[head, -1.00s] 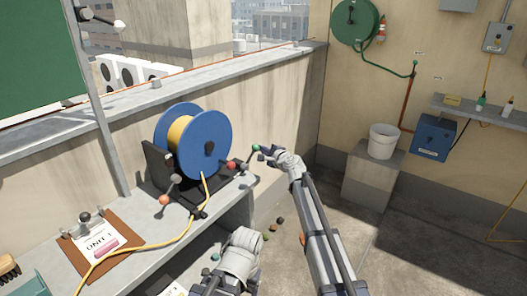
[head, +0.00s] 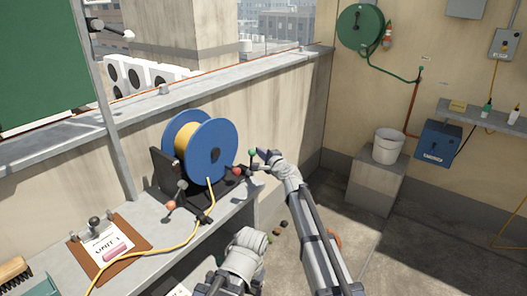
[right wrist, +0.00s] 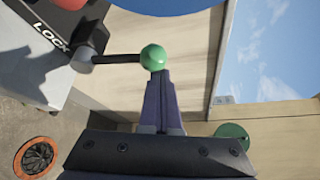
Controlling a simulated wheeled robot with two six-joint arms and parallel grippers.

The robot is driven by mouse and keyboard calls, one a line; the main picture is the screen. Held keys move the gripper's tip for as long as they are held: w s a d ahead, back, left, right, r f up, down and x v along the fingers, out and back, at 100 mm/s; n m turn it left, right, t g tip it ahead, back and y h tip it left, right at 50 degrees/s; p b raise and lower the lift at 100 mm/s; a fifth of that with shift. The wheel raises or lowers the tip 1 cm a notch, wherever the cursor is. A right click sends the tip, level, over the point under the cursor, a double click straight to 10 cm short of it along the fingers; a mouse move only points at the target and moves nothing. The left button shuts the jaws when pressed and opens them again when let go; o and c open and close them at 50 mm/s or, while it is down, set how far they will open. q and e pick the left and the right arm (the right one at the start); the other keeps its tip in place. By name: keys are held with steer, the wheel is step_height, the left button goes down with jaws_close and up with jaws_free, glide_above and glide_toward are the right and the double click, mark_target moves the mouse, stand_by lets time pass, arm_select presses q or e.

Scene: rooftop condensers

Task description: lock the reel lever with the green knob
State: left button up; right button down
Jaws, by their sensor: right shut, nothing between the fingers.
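The blue cable reel (head: 213,152) with yellow cable stands on the grey bench. The green knob (head: 252,153) tops a short lever at the reel stand's right end. My right gripper (head: 264,157) is shut and empty, just right of the knob. In the wrist view its fingertips (right wrist: 160,77) overlap the knob's lower edge; whether they touch cannot be told. My left gripper does not show.
A clipboard (head: 130,260) lies on the bench at the left. A parapet wall stands behind. A white bucket (head: 388,142) stands on a block at the right. The floor between is mostly open.

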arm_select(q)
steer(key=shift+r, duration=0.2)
arm_select(e)
steer(key=shift+s+a+r, duration=0.2)
steer(key=shift+s+a, duration=0.3)
steer(key=shift+s, duration=0.15)
steer(key=shift+s, duration=0.1)
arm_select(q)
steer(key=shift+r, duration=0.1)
